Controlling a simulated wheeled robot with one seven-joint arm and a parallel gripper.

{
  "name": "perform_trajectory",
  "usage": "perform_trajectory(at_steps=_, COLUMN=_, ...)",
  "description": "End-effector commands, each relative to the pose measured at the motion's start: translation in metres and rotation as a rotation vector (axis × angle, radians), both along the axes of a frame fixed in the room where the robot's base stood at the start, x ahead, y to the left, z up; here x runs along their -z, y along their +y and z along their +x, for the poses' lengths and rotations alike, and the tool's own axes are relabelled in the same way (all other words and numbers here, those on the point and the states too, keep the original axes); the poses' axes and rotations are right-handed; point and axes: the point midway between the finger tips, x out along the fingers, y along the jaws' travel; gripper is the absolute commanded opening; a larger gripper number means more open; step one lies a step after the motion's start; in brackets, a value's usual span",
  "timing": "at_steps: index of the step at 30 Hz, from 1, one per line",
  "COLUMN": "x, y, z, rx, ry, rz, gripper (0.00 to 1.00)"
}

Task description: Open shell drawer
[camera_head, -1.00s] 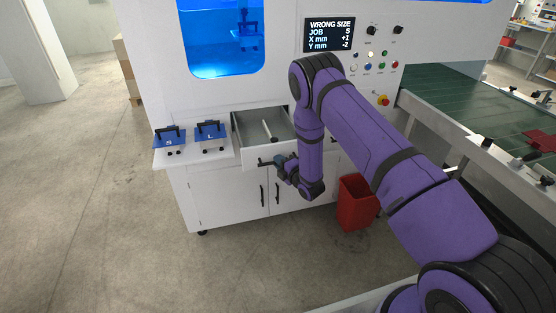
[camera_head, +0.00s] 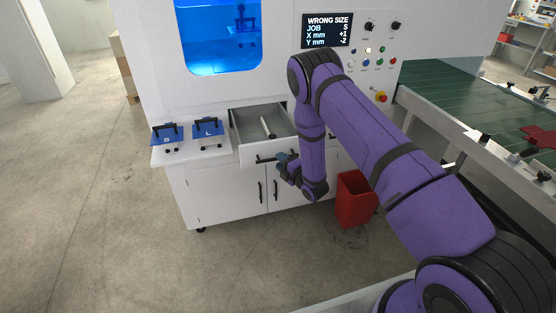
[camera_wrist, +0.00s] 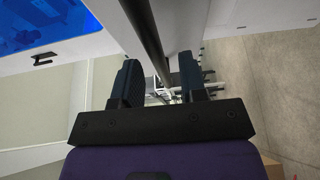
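The shell drawer (camera_head: 250,152) is pulled out of the white machine's front, and its grey inside shows with a pale bar (camera_head: 267,128) lying along it. A dark bar handle (camera_head: 266,160) is on the drawer's front. My gripper (camera_head: 284,158) is at the right part of this handle. In the wrist view the dark handle bar (camera_wrist: 146,32) runs between the two fingers of my gripper (camera_wrist: 158,62). The fingers are apart, with gaps beside the bar. My forearm hides the right end of the drawer front.
Blue plates marked S (camera_head: 167,136) and L (camera_head: 208,128) stand on the shelf left of the drawer. Cupboard doors (camera_head: 235,198) are below. A red bin (camera_head: 355,200) stands right of my gripper. The screen (camera_head: 327,30) reads WRONG SIZE. The floor in front is clear.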

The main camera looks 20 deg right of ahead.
Motion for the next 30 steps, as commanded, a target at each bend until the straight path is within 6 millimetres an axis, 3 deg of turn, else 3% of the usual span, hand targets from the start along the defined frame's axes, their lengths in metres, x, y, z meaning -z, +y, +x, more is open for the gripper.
perform_trajectory(at_steps=6, x=0.001, y=-0.017, z=-0.039, rx=0.002, ry=0.004, rz=-0.002, gripper=0.39)
perform_trajectory(at_steps=13, x=0.001, y=-0.029, z=-0.068, rx=0.001, ry=0.002, rz=-0.001, gripper=0.39)
perform_trajectory(at_steps=30, x=0.000, y=-0.032, z=-0.076, rx=0.001, ry=0.001, rz=-0.001, gripper=0.39)
